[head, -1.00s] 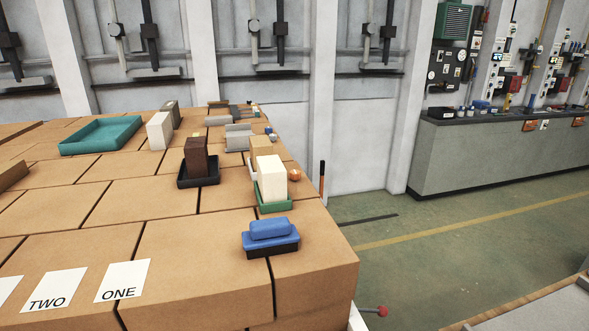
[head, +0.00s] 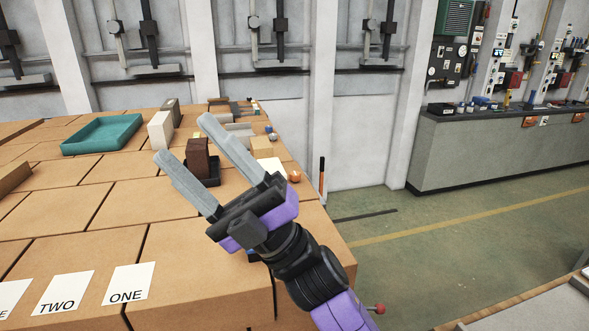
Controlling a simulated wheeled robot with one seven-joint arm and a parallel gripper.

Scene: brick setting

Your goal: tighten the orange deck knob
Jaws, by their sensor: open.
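The orange knob (head: 295,176) is a small round orange thing near the right edge of the brown block-topped surface (head: 110,210) in the head view. My gripper (head: 187,141) reaches in from the lower right, with its two grey fingers spread and pointing up and left.
A brown block (head: 197,155) stands in a dark tray behind the fingers. A teal tray (head: 102,134) and a white block (head: 160,130) lie farther back. Cards cover part of the front left.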

